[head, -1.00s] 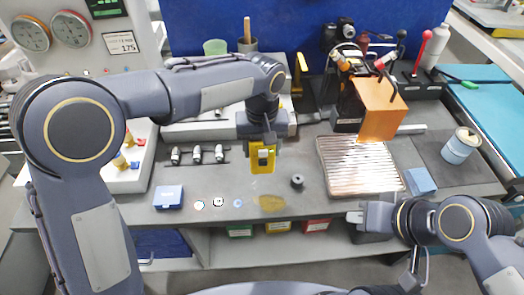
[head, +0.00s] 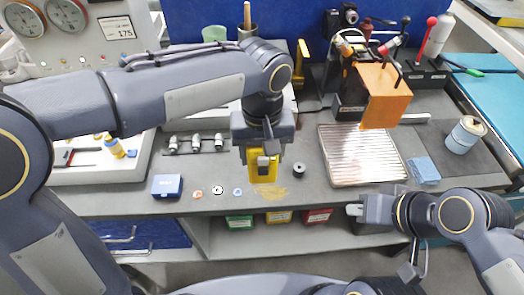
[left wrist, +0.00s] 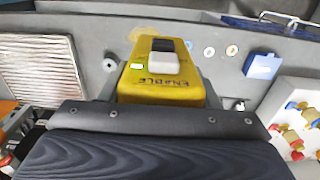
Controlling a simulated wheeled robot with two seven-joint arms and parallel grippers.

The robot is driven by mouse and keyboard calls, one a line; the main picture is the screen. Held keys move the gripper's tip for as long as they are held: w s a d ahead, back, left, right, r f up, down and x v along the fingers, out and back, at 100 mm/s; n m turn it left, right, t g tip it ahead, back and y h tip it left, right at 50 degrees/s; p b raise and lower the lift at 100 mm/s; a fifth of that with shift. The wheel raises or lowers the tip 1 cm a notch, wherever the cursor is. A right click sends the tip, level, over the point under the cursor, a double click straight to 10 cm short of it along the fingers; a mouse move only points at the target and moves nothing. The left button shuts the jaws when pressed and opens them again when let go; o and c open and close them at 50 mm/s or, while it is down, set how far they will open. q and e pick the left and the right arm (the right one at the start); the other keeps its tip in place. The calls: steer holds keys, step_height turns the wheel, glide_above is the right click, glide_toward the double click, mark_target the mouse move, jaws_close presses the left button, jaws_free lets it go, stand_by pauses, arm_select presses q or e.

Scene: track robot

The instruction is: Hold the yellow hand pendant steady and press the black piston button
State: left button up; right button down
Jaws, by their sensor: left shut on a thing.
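The yellow hand pendant (head: 263,170) is between the fingers of my left gripper (head: 262,150), which is shut on it above the bench. In the left wrist view the pendant (left wrist: 165,85) has the word ENABLE, a small green light and a pale raised block with a black part (left wrist: 163,45), which looks like the button. Its lower end is hidden behind the gripper body. My right gripper (head: 354,210) is at the bench's front edge, right of the pendant and apart from it. It is too small to tell its opening.
A ribbed metal tray (head: 360,155) and an orange block (head: 385,95) are further right. A blue box (head: 167,186) and several small rings lie to the left. The bench front between is mostly clear.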

arm_select(q)
steer(key=shift+w+d+f+b, duration=0.2)
steer(key=shift+w+f, duration=1.95)
steer(key=shift+w, duration=0.15)
steer(key=shift+w+d+f+b, duration=0.15)
steer(key=shift+w+f+b, duration=0.05)
steer(key=shift+w+f, duration=2.05)
steer(key=shift+w+d+f+b, duration=0.2)
steer(key=shift+w+f, duration=1.8)
steer(key=shift+w, duration=0.4)
steer(key=o, duration=0.7)
steer(key=c, duration=0.8)
steer(key=shift+o, duration=0.2)
